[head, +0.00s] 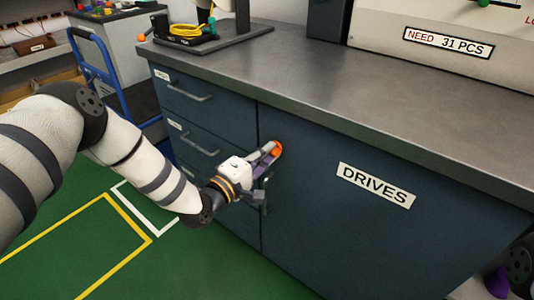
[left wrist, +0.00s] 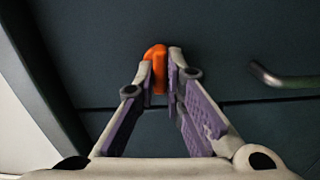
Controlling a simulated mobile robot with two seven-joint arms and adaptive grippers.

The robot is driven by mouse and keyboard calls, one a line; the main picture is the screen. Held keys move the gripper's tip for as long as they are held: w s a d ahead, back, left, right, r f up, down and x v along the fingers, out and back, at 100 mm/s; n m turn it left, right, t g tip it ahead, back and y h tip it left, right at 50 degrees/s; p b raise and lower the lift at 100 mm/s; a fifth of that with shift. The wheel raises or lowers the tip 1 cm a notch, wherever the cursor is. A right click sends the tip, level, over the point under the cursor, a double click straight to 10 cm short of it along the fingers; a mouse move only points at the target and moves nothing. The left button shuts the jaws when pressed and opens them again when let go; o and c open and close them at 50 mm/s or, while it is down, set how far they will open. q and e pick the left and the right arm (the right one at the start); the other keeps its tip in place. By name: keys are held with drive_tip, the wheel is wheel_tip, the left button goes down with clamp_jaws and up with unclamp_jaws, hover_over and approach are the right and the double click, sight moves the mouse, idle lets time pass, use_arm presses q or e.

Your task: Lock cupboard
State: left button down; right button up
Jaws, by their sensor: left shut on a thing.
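The cupboard is the dark blue door (head: 340,240) labelled DRIVES in the head view; it looks shut, flush with the drawer fronts beside it. A small orange piece (head: 277,148), perhaps a key head or knob, is at the door's upper left. It also shows in the left wrist view (left wrist: 154,62). My left gripper (head: 268,156) reaches it from the left and is shut on it, with the fingertips close together around it in the left wrist view (left wrist: 165,68). The fingers hide how the piece meets the door. My right gripper is not in view.
Drawers with bar handles (head: 200,150) are left of the door. A grey worktop (head: 350,90) overhangs them, with a stand holding a yellow coil (head: 186,30) at its back left. A blue trolley (head: 95,65) stands farther left. Green floor (head: 100,225) lies open below.

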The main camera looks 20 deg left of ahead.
use_arm(q)
drive_tip(key=shift+n, duration=0.4)
drive_tip(key=c, duration=1.7)
unclamp_jaws()
drive_tip(key=v, duration=1.2)
